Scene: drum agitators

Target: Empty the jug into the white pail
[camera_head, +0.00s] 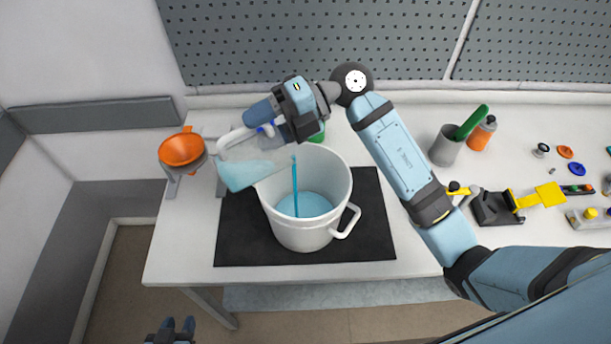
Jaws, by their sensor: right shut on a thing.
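The white pail (291,230) stands upright on a black mat, with light blue liquid (305,204) in its bottom. The clear jug (243,173) is tipped over the pail's left rim, with blue liquid still inside it. A thin blue stream (295,185) falls from its lip into the pail. My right gripper (262,130) is shut on the jug, by its pale handle, above and left of the pail; the arm hides part of the grip. My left gripper (172,328) is at the bottom edge, low in front of the table, empty, its fingers apart.
The black mat (240,245) lies on the white table. An orange funnel (181,149) on a stand is left of the jug. A green-topped item (317,133) stands behind the pail. A grey cup (444,146), an orange bottle (482,133) and small parts are at right.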

